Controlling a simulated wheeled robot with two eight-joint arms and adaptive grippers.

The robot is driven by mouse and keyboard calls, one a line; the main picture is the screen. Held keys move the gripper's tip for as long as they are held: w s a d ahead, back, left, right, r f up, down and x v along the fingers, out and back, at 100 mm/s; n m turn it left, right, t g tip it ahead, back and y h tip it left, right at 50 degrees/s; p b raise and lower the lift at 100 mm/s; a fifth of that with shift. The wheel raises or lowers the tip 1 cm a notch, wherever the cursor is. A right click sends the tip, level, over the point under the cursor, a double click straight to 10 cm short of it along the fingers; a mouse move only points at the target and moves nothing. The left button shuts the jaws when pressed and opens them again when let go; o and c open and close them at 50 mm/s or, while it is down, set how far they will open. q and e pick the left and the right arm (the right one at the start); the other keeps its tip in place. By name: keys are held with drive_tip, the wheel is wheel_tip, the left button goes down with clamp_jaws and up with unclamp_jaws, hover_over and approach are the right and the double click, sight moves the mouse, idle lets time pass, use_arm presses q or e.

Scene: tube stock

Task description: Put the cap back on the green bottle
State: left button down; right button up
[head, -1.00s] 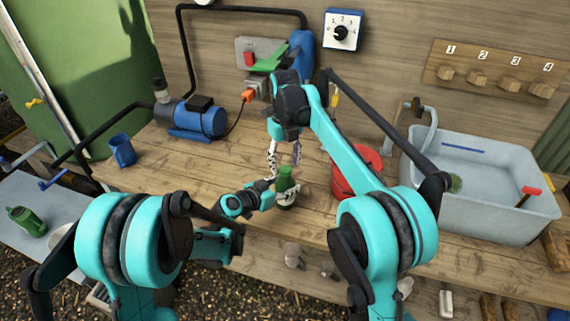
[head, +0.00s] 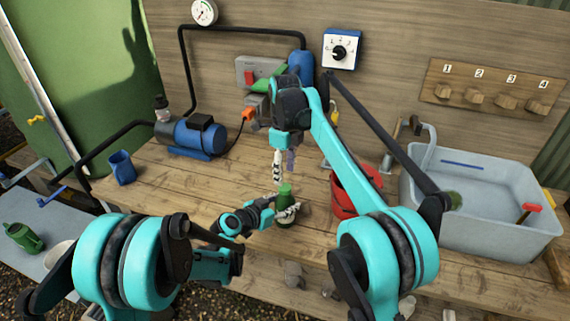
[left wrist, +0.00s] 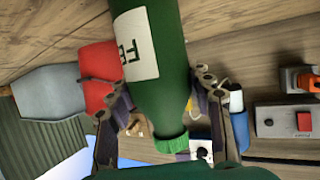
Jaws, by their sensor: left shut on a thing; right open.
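The green bottle (head: 285,200) stands upright near the front of the wooden bench. In the left wrist view the bottle (left wrist: 172,50) shows a white label and narrows to its neck. A lighter green, ribbed cap (left wrist: 172,143) sits on the neck; it also shows on top in the head view (head: 285,188). Whether it is fully tight I cannot tell. My left gripper (head: 287,213) is shut around the bottle's body from the left. My right gripper (head: 284,168) is open and empty, pointing down just above the cap.
A red bucket (head: 343,200) stands close on the right of the bottle. A grey sink (head: 480,213) is further right. A blue pump (head: 200,138) and a blue mug (head: 121,167) are at the left. The bench between mug and bottle is clear.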

drive_tip(key=n, duration=0.7)
drive_tip(key=shift+r, duration=0.25)
drive_tip(key=n, duration=0.5)
drive_tip(key=shift+r, duration=0.15)
drive_tip(key=n, duration=0.7)
drive_tip(key=shift+r, duration=0.2)
drive_tip(key=n, duration=0.4)
drive_tip(key=shift+r+n, duration=0.15)
drive_tip(key=shift+n, duration=0.25)
drive_tip(key=n, duration=0.4)
drive_tip(key=shift+r+n, duration=0.15)
drive_tip(key=shift+n, duration=0.25)
drive_tip(key=n, duration=0.7)
drive_tip(key=shift+r, duration=0.2)
drive_tip(key=n, duration=0.6)
drive_tip(key=shift+r+n, duration=0.2)
drive_tip(key=shift+n, duration=0.2)
drive_tip(key=n, duration=0.4)
drive_tip(key=shift+r+n, duration=0.1)
drive_tip(key=shift+n, duration=0.2)
